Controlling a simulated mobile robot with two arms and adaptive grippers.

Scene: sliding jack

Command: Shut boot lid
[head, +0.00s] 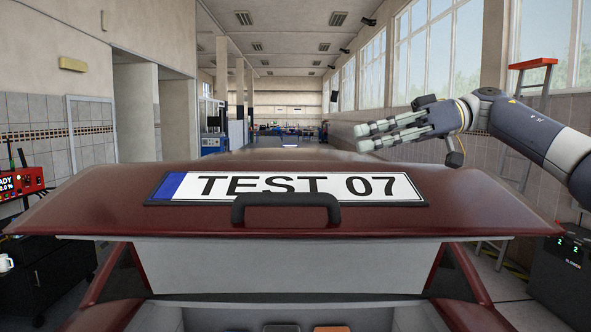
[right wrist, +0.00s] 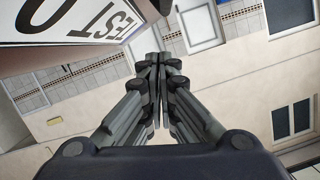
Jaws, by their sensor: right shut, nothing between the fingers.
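The dark red boot lid (head: 440,205) stands raised across the head view, with a TEST 07 number plate (head: 300,186) and a black handle (head: 286,206) at its middle. Below it the boot opening (head: 290,312) is exposed. My right gripper (head: 366,137) is above the lid's right part, fingers pointing left, shut and empty. In the right wrist view the fingers (right wrist: 157,62) are together, with part of the number plate (right wrist: 75,22) at upper left.
The hall behind is open.

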